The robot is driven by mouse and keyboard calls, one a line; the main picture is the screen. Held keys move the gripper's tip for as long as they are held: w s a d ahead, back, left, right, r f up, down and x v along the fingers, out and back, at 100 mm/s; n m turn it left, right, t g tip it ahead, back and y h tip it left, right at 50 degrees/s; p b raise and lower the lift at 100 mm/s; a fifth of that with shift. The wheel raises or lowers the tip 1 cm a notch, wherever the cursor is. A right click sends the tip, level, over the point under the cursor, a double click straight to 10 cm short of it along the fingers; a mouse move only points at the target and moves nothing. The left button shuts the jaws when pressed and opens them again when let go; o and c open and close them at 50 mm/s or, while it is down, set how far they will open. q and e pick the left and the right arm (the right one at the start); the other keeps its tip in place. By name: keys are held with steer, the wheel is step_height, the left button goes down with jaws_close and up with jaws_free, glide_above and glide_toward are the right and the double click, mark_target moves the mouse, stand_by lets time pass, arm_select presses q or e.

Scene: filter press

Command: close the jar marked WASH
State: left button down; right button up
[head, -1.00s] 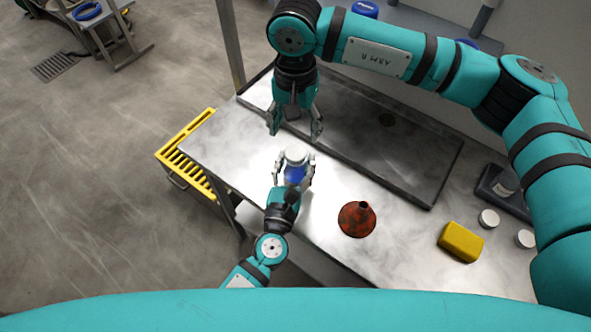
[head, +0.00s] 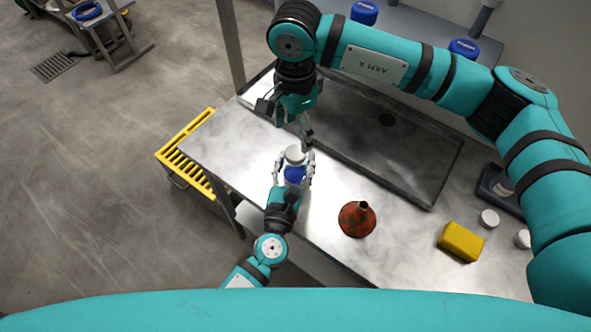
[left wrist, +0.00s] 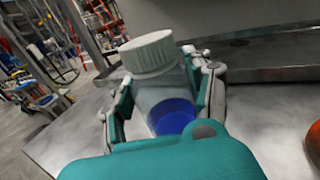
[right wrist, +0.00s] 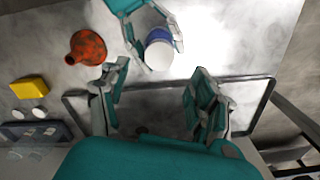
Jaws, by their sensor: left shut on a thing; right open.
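A clear jar with a white lid and blue contents (left wrist: 172,112) stands upright between the fingers of my left gripper (head: 293,175), which is shut on it. The white lid (left wrist: 150,52) sits on top of the jar; whether it is tight cannot be told. No marking on the jar is readable. In the right wrist view the lid (right wrist: 158,52) lies beyond my fingertips. My right gripper (right wrist: 160,100) is open and empty. In the head view it hangs just above and behind the jar, over the tray's near edge.
A rusty red funnel (head: 357,219) stands right of the jar. A yellow sponge-like block (head: 461,242), two white lids (head: 489,218) and a dark container (head: 497,188) lie further right. A shallow metal tray (head: 440,175) fills the back of the table. Yellow grating (head: 187,150) is at the left.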

mark_target(295, 152)
step_height(295, 152, down, 7)
steer(key=shift+f, duration=0.1)
stand_by(0.3)
steer(key=c, duration=1.2)
steer(key=m, duration=0.5)
steer(key=shift+c, duration=0.3)
steer(key=m, duration=0.6)
steer(key=o, duration=1.3)
